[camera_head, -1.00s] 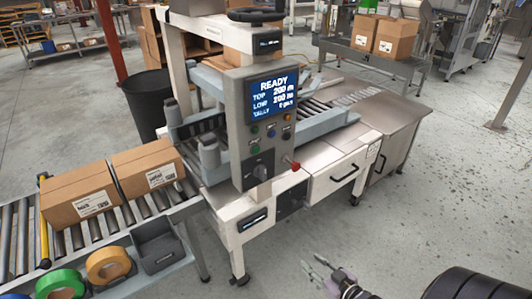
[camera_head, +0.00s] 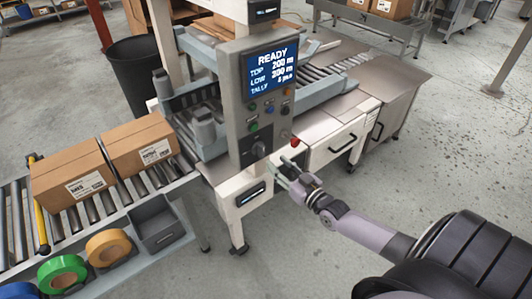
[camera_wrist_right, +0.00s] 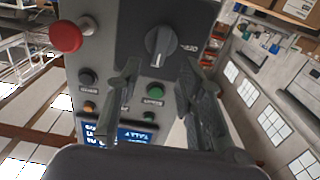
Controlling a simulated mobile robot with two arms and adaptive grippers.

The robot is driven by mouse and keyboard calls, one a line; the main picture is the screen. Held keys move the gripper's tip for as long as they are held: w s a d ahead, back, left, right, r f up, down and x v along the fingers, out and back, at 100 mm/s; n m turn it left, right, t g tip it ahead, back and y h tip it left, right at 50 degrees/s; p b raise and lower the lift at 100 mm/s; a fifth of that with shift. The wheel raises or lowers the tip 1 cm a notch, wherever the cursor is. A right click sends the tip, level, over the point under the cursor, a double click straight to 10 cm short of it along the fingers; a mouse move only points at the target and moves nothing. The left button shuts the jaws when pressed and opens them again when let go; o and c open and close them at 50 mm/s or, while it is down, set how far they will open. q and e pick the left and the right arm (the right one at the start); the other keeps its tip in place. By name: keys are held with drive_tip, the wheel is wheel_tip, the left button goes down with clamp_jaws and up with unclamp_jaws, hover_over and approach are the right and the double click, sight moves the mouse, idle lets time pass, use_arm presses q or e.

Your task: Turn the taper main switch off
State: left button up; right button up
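The taper's main switch is a rotary knob (camera_head: 258,149) low on the grey control panel (camera_head: 235,130). In the right wrist view the knob (camera_wrist_right: 160,43) sits on a dark plate, its pointer along the panel's length, with part of a label beside it. My right gripper (camera_head: 284,170) is in front of the panel, just below and right of the knob. In the wrist view my right gripper (camera_wrist_right: 158,72) is open and empty, its fingertips spread to either side just short of the knob in the picture. Contact is not visible. My left gripper is not in view.
A red mushroom button (camera_wrist_right: 66,37) is beside the knob. Green button (camera_wrist_right: 154,90) and black button (camera_wrist_right: 88,77) are on the same panel. The lit screen (camera_head: 272,74) reads READY. Two cartons (camera_head: 72,176) stand on the left roller conveyor. The floor right of the taper is clear.

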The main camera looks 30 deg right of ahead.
sight(264, 152)
drive_tip(key=w, duration=0.7)
drive_tip(key=shift+a, duration=0.3)
clamp_jaws()
